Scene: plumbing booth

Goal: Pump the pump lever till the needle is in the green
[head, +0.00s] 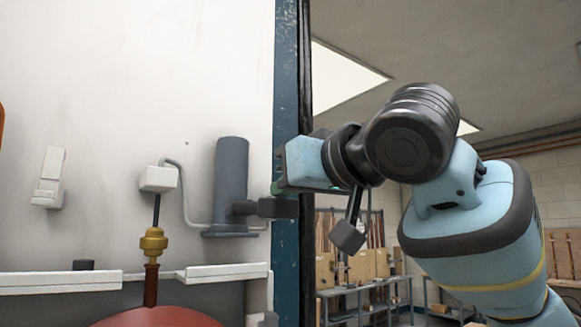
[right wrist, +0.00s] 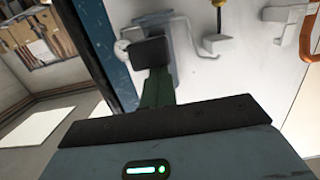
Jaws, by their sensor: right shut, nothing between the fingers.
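The pump (head: 230,180) is a grey upright cylinder on the white wall panel. Its dark lever (head: 278,207) sticks out to the right near the cylinder's foot and ends in a block. My right gripper (head: 277,187) is shut and empty, its green fingertips just above the lever's block. In the right wrist view, the shut green fingers (right wrist: 157,88) point at the dark block (right wrist: 150,52); I cannot tell whether they touch. A small round pale shape (right wrist: 121,46) beside the block may be the gauge; no needle can be read. My left gripper is not in view.
A blue post (head: 287,100) edges the panel right beside my gripper. A white box with a brass fitting (head: 153,242) and a red tank (head: 155,318) stand left of the pump. A white shelf (head: 60,284) runs below. Workbenches (head: 365,290) stand far behind.

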